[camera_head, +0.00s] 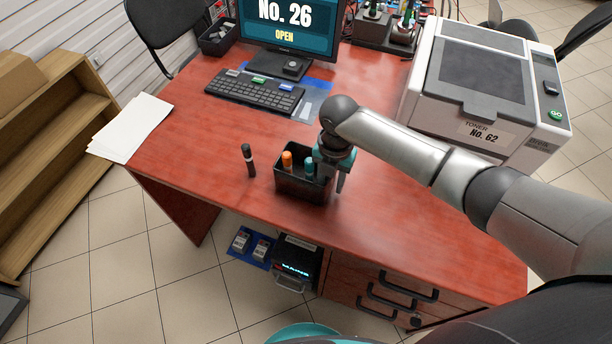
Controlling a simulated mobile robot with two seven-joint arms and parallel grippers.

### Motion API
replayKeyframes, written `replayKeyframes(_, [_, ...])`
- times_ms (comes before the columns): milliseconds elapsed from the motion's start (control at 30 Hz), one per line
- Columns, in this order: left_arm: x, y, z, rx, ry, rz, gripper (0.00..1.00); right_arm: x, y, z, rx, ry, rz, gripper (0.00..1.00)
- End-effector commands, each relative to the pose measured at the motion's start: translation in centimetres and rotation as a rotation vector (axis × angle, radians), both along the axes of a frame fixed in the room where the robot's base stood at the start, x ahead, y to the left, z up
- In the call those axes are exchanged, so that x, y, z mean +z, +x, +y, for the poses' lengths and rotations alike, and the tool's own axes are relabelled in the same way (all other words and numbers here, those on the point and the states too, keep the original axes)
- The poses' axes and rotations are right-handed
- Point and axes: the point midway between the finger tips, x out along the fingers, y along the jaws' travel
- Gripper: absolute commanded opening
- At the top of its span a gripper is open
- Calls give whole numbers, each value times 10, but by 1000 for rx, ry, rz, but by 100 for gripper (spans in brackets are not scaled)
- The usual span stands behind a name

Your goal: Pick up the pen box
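The pen box (291,188) is a small open black box near the front edge of the red desk. An orange-capped marker and a teal-capped marker stand in it. My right gripper (332,180) points down at the box's right side. Its fingers look apart, one over or inside the box and one outside the right wall. The gripper hides part of that wall, and I cannot tell whether it touches it. My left gripper is out of view.
A keyboard (254,92) and monitor (289,28) are behind the box. A large printer (478,85) stands at the right, beyond my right arm. White papers (131,127) lie at the desk's left corner. The desk (200,140) is clear left of the black marker.

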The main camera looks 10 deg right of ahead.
Motion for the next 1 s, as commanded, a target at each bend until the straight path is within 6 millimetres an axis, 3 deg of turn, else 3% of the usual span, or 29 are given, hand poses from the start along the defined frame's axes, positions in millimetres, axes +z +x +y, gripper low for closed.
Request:
replayKeyframes(167, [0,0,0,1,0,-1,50,1,0,0,0,0,0,39])
replayKeyframes(500, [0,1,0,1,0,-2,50,1,0,0,0,0,0,1])
replayKeyframes(1000, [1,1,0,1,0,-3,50,1,0,0,0,-1,-1,0])
